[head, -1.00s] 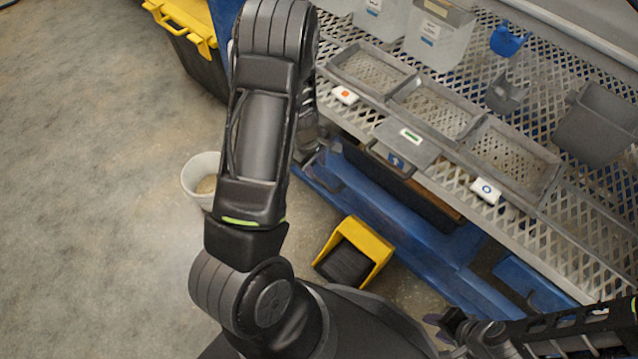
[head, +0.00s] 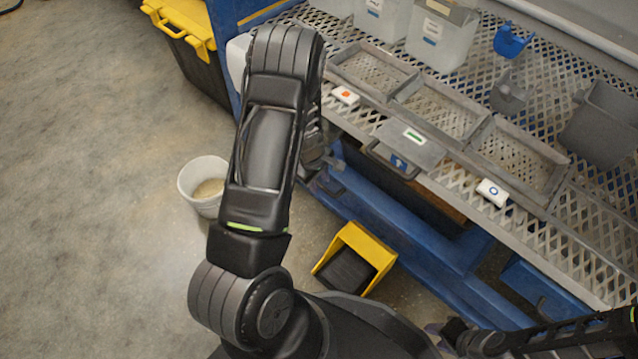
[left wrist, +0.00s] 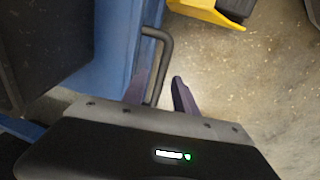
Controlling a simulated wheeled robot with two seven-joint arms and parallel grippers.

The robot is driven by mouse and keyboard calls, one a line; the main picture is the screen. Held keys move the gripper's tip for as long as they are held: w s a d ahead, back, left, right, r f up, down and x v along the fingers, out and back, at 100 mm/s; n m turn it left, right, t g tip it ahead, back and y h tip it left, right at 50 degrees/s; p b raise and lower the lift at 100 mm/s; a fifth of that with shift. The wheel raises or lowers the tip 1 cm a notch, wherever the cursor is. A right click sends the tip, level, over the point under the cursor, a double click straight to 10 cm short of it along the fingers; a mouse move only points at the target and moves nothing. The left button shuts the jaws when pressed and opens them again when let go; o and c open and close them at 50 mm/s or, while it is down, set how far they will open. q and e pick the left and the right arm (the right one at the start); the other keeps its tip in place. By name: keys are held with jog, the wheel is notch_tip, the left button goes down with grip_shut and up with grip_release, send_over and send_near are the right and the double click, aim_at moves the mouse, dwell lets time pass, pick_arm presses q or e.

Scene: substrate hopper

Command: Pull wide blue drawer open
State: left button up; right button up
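A wide blue drawer front (left wrist: 112,50) fills the left part of the left wrist view, with a dark bent bar handle (left wrist: 163,65) standing out from it. My left gripper (left wrist: 160,94) is open, with the lower handle bar between its fingers. The bar lies nearer the left finger, and a gap shows before the right one. Contact is unclear. In the head view blue panels (head: 390,212) run under the mesh shelf; my left gripper (head: 326,180) is there, mostly hidden by my arm. My right gripper (head: 446,330) is at the lower right, apart from the drawer; its fingers are unclear.
A yellow-and-black bin (head: 356,257) lies on the floor below the blue panels. A white bucket (head: 204,183) stands left of my arm. The mesh shelf (head: 590,232) with grey trays hangs above. Open floor lies at left.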

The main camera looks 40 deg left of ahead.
pick_arm(q)
grip_shut()
dwell(0.4)
dwell(1.1)
